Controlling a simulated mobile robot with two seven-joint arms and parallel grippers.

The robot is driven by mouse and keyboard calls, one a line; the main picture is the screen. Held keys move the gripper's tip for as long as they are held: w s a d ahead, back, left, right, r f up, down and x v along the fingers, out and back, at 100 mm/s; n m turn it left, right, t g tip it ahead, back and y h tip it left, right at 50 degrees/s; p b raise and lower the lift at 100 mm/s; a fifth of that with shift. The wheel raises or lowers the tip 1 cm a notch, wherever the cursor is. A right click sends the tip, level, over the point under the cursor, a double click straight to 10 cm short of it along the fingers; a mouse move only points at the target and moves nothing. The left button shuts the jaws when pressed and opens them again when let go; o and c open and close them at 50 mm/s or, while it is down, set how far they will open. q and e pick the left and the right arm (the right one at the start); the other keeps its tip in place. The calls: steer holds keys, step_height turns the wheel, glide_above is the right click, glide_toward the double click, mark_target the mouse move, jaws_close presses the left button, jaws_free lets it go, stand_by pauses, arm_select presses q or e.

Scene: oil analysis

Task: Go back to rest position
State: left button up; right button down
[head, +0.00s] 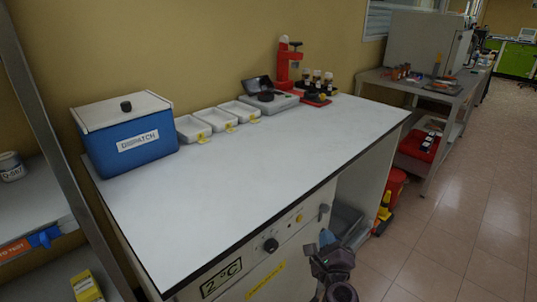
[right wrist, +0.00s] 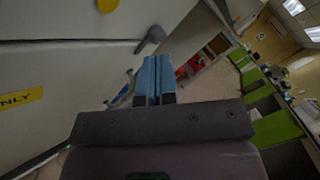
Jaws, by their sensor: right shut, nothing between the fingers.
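My right gripper (head: 327,238) is low in front of the counter's right end in the head view, below the worktop edge. Its blue fingers are shut together with nothing between them, as the right wrist view also shows (right wrist: 154,75). It is apart from the cabinet front. My left gripper is in neither view.
A white-topped counter (head: 230,185) carries a blue DISPATCH box (head: 135,142), white trays (head: 213,118) and a red device (head: 290,65). A grey side table (head: 425,88) stands beyond. A cabinet handle (right wrist: 150,40) is near my right gripper. The tiled floor (head: 460,220) at right is clear.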

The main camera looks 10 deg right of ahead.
steer(key=s+a+r+n+y, duration=0.1)
steer(key=a+r+n+y, duration=0.35)
steer(key=n, duration=0.85)
steer(key=s+f+n+g+y+p, duration=0.1)
steer(key=s+n+y+p, duration=0.1)
steer(key=s+n, duration=0.5)
arm_select(q)
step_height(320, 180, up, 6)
steer(key=p, duration=0.6)
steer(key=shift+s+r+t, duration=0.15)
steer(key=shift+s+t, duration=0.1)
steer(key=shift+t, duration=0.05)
arm_select(e)
steer(key=s+d+f+n+g+h, duration=0.1)
steer(key=s+d+f+n+g, duration=0.1)
steer(key=s, duration=0.7)
steer(key=s+d+f+n+g+h, duration=0.1)
steer(key=s+d+f+n+g, duration=0.1)
steer(key=s, duration=0.7)
steer(key=s+d+f+n+g+h, duration=0.2)
steer(key=s+d+n, duration=0.3)
steer(key=s, duration=0.5)
steer(key=shift+d+f+g, duration=0.3)
steer(key=shift+d+f, duration=0.45)
steer(key=shift+f, duration=0.05)
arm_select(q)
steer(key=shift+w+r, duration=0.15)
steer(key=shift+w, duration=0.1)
